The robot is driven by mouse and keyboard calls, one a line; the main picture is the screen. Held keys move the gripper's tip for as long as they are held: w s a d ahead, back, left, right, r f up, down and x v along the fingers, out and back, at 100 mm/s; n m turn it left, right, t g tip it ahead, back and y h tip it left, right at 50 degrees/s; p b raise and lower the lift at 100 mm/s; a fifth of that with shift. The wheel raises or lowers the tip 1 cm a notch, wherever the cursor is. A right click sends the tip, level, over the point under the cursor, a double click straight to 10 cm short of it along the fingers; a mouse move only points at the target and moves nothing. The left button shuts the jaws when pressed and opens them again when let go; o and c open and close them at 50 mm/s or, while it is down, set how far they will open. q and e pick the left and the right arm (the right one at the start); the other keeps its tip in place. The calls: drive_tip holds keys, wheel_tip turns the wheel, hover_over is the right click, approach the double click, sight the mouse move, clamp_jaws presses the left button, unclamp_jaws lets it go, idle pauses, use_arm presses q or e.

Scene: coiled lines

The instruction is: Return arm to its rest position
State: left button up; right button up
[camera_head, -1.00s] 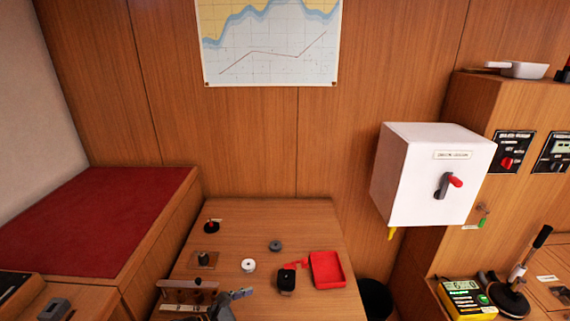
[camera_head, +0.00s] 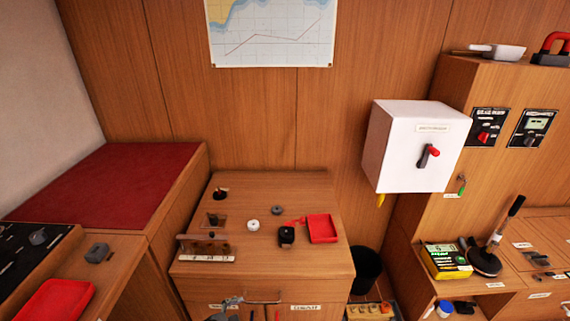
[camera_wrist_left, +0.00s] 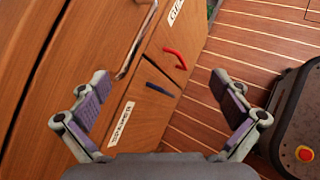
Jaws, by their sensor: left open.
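My left gripper (camera_head: 228,308) shows in part at the bottom of the head view, in front of the drawers of the wooden cabinet (camera_head: 190,277) and below its top. In the left wrist view my left gripper (camera_wrist_left: 158,88) has its two fingers spread wide with nothing between them. My right gripper is not in view.
A slotted wooden rack (camera_head: 205,247), a white roll (camera_head: 253,225), a black item (camera_head: 286,235) and a red tray (camera_head: 322,228) are on the cabinet top. A black bin (camera_head: 366,270) stands to its right.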

use_arm(q)
drive_tip(key=s+a+f+m+g+y+p, duration=0.25)
drive_tip(key=s+a+f+m, duration=0.2)
drive_tip(key=s+f, duration=0.35)
drive_tip(key=s+a+f+m+g+y+p, duration=0.1)
drive_tip(key=s+a+f+m+y, duration=0.3)
drive_tip(key=s+f, duration=0.35)
drive_tip(key=s+a+f+m+g+p, duration=0.1)
drive_tip(key=s+a+f+m, duration=0.1)
drive_tip(key=s+m, duration=0.2)
drive_tip(key=s+a+f+m+y, duration=0.1)
drive_tip(key=s+m, duration=0.4)
drive_tip(key=s, duration=0.6)
drive_tip(key=s+a+f+m+g+y+p, duration=0.1)
drive_tip(key=s+a+f+m, duration=0.3)
drive_tip(key=s, duration=0.3)
drive_tip(key=shift+s+a+g+p, duration=0.15)
drive_tip(key=shift+g+p, duration=0.15)
drive_tip(key=shift+g, duration=0.05)
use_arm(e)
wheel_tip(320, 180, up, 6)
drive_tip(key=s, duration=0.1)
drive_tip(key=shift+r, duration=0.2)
use_arm(q)
drive_tip(key=shift+m, duration=0.25)
